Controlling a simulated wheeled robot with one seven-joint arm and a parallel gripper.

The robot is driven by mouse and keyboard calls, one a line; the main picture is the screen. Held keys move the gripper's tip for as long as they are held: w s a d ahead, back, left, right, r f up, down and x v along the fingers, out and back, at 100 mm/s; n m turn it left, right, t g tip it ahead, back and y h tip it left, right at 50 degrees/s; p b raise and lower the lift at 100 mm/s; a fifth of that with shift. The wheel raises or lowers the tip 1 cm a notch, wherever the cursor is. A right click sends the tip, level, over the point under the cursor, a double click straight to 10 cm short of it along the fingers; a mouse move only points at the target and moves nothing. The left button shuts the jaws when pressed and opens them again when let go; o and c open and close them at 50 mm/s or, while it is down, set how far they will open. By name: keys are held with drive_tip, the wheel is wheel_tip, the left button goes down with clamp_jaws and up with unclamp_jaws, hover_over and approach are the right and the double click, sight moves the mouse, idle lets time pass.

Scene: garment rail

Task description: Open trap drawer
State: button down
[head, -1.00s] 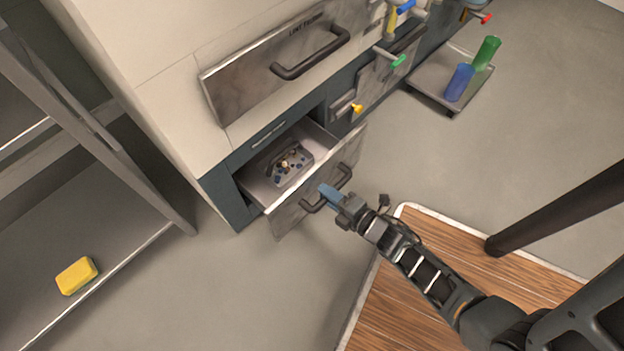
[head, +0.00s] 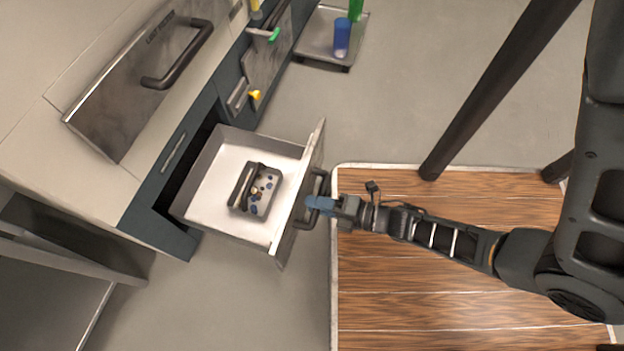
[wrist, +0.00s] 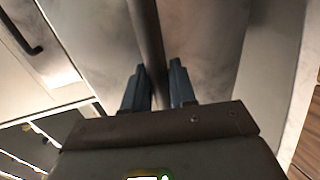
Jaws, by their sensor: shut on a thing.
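The trap drawer (head: 212,210) is a white-lined drawer low in the dark cabinet, and it stands pulled well out. A grey tray with several small coloured bits (head: 257,190) lies inside it. The drawer's metal front carries a dark bar handle (head: 312,200). My gripper (head: 316,203) is at that handle with its blue fingertips. In the wrist view, the two fingers (wrist: 160,85) stand on either side of the dark handle bar (wrist: 147,35), shut on it, with the metal front beyond.
A lint-filter panel (head: 140,85) with its own handle is above left. Coloured levers, one green (head: 273,35) and one yellow (head: 255,95), stick out behind the drawer. A low cart (head: 318,45) holds blue and green cylinders. A wooden-topped surface (head: 440,270) lies under my arm.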

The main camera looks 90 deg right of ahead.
drive_tip(key=c, duration=1.1)
unclamp_jaws()
drive_tip(key=shift+p+v, duration=0.75)
drive_tip(key=shift+v, duration=3.15)
drive_tip(key=w+a+r+m+y, duration=0.1)
drive_tip(key=w+a+r+m, duration=0.3)
drive_tip(key=r, duration=0.7)
drive_tip(key=w+a+r+m+y, duration=0.1)
drive_tip(key=r+m+y, duration=0.1)
drive_tip(key=r+m, duration=0.65)
drive_tip(key=w+a+r+m+y, duration=0.1)
drive_tip(key=w+a+r+m, duration=0.15)
drive_tip(key=r, duration=1.05)
drive_tip(key=r+p, duration=3)
drive_tip(key=shift+w+a+r, duration=0.2)
drive_tip(key=shift+a+r, duration=0.05)
drive_tip(key=shift+r, duration=0.05)
